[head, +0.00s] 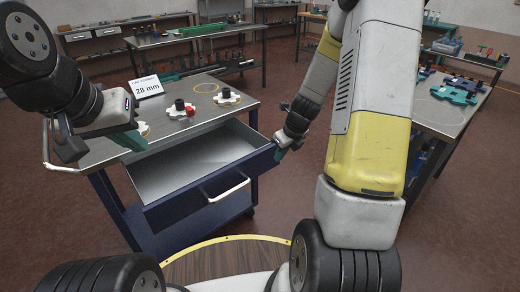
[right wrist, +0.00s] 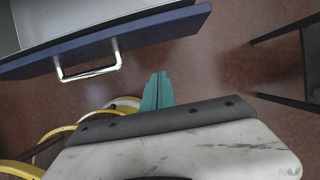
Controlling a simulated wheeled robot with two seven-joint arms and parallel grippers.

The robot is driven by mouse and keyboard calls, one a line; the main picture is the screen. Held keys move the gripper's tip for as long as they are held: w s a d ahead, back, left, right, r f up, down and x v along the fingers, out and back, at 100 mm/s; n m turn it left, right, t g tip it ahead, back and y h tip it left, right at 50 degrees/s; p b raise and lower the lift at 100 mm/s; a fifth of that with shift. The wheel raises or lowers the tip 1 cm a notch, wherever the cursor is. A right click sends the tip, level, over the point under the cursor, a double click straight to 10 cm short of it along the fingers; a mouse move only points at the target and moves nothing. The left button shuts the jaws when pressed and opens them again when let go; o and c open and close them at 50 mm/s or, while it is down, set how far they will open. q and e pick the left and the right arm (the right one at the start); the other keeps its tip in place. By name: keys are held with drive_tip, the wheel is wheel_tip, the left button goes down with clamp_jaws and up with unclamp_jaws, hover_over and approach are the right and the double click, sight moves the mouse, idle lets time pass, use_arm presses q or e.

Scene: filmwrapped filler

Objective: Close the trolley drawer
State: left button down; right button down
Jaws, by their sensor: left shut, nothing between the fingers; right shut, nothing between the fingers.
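The trolley (head: 100,158) stands at the left in the head view, with a steel top and a dark blue body. Its drawer (head: 205,185) is pulled out and looks empty, with a metal handle (head: 229,187) on the front. The drawer front (right wrist: 165,35) and handle (right wrist: 90,72) also show in the right wrist view. My left gripper (head: 132,142) is above the trolley top near the drawer's left side, shut and empty. My right gripper (head: 279,153) is by the right end of the drawer front, shut; its teal fingers (right wrist: 157,92) show in the right wrist view, apart from the handle.
On the trolley top are a white sign (head: 147,87) reading 28 mm and several white pieces with black or red knobs (head: 227,97). A workbench (head: 440,112) with teal parts stands at the right. Other benches stand at the back, with open floor between.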

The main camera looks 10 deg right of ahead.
drive_tip(key=w+a+f, duration=0.1)
drive_tip(key=w+f, duration=0.1)
drive_tip(key=f, duration=0.1)
drive_tip(key=w+a+f, duration=0.1)
drive_tip(key=w+f, duration=0.1)
drive_tip(key=f, duration=0.1)
drive_tip(key=w+a+f, duration=0.1)
drive_tip(key=w+f, duration=0.1)
drive_tip(key=f, duration=0.1)
drive_tip(key=shift+a, duration=0.2)
drive_tip(key=shift+w+a, duration=0.15)
drive_tip(key=shift+w, duration=0.2)
drive_tip(key=shift+w, duration=0.1)
